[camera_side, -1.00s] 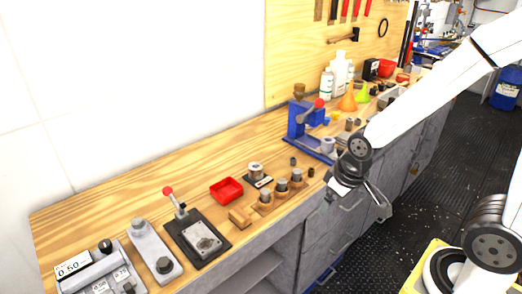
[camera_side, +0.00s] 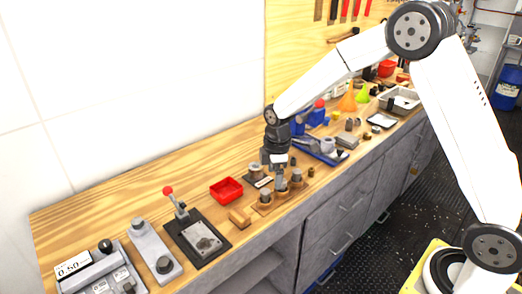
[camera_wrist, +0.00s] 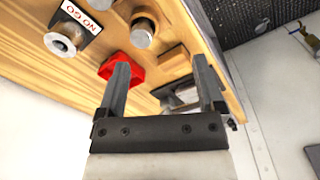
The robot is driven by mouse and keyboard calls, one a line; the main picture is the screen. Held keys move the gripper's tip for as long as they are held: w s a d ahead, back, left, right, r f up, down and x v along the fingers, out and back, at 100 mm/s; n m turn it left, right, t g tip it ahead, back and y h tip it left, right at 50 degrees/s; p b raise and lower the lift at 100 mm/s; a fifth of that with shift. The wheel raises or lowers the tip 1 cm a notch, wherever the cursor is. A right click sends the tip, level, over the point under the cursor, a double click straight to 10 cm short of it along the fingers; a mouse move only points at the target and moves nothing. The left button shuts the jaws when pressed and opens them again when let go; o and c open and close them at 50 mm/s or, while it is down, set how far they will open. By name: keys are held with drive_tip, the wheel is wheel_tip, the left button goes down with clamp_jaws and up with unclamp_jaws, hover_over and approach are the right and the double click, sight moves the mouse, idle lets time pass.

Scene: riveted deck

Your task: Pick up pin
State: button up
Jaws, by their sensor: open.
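Several metal cylinders that look like the pins stand upright in a row of wooden holders near the bench's front edge in the side view; the front-left one (camera_side: 265,196) is clear of my gripper. My gripper (camera_side: 278,172) hangs just above and behind the middle of this row, partly covering it. In the wrist view my gripper (camera_wrist: 162,66) has its two fingers spread, with nothing between them. One metal cylinder (camera_wrist: 142,34) shows beyond the fingertips there. Which cylinder the task means I cannot tell.
A red tray (camera_side: 227,190) and a wooden block (camera_side: 240,217) lie left of the row. A ring on a "NO GO" plate (camera_wrist: 64,38) stands close by.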

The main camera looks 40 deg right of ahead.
sight(265, 191)
drive_tip(key=shift+w+f+n+g, duration=0.15)
drive_tip(key=shift+w+f+n, duration=0.35)
drive_tip(key=shift+w+n, duration=0.35)
drive_tip(key=shift+w+f+n+g, duration=0.15)
drive_tip(key=shift+w+f+n, duration=0.4)
drive_tip(key=shift+w, duration=0.4)
drive_tip(key=shift+f, duration=1.2)
drive_tip(key=shift+f, duration=0.1)
drive_tip(key=shift+f, duration=2.5)
clamp_jaws()
